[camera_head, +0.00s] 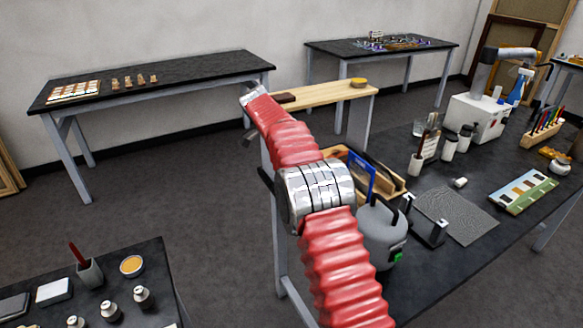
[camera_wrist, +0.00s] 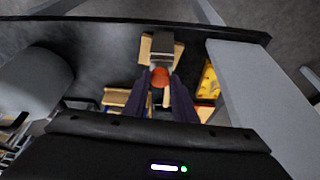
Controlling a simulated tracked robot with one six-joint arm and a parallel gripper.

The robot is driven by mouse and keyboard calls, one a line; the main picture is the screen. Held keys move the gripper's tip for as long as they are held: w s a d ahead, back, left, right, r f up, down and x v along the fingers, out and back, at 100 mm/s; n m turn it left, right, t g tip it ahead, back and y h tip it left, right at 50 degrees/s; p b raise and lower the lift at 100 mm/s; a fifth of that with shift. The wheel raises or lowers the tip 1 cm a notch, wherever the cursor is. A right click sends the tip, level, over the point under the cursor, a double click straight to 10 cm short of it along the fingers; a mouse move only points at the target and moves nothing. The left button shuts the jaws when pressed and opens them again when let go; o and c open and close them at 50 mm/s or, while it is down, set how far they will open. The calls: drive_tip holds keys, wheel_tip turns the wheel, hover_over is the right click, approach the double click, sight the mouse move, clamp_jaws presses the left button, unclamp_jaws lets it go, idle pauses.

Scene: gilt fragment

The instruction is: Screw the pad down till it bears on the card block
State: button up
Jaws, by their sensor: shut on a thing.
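In the wrist view, my gripper (camera_wrist: 160,85) reaches forward with two dark purple fingers. Its fingertips are closed on a rounded orange-red knob (camera_wrist: 160,76). Just beyond the knob is a grey block-like part (camera_wrist: 162,47) with pale wood (camera_wrist: 146,50) on both sides. I cannot tell whether this grey part belongs to the clamp or is the card block. The pad is not distinguishable, so its contact with the card block cannot be told.
In the wrist view, a large grey rounded body (camera_wrist: 35,85) is left and a yellow item (camera_wrist: 208,80) right. In the head view, a dark workbench (camera_head: 480,245) carries a wooden rack (camera_head: 393,184), a grey mat (camera_head: 455,215) and a white machine (camera_head: 475,118). Open floor lies left.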

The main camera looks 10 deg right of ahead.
drive_tip(key=shift+w+a+m, duration=0.15)
drive_tip(key=shift+a+m, duration=0.05)
drive_tip(key=shift+m, duration=0.4)
drive_tip(key=shift+w+a+m+g, duration=0.1)
drive_tip(key=shift+m+g, duration=0.5)
drive_tip(key=shift+m, duration=0.5)
drive_tip(key=o, duration=1)
drive_tip(key=shift+o, duration=0.2)
drive_tip(key=shift+d, duration=0.2)
